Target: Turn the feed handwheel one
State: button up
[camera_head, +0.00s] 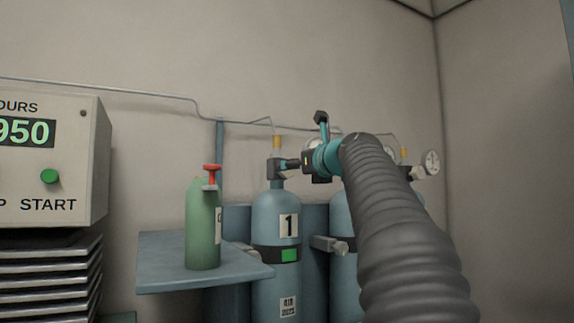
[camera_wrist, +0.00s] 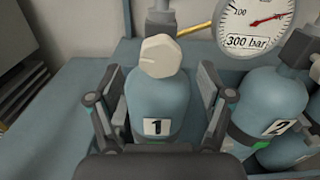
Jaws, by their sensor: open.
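Blue cylinder 1 (camera_head: 277,262) stands upright with a dark valve (camera_head: 277,168) on top. A pale faceted handwheel (camera_wrist: 160,56) shows above cylinder 1 (camera_wrist: 158,100) in the wrist view; I cannot make it out in the head view. My gripper (camera_head: 291,164) is beside the valve of cylinder 1, on its right. In the wrist view my gripper (camera_wrist: 163,82) has its fingers spread wide. The handwheel is in line with the gap, near the fingertips' level or beyond; I see no contact.
A gauge marked 300 bar (camera_wrist: 252,22) and cylinder 2 (camera_wrist: 272,105) are at the right. A green bottle with a red top (camera_head: 203,225) stands on a blue shelf (camera_head: 160,272) to the left. A panel with a green START button (camera_head: 50,176) is at far left.

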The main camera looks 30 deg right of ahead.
jog(key=shift+w+p, duration=0.4)
jog(key=shift+w, duration=2.05)
jog(key=c, duration=1.2)
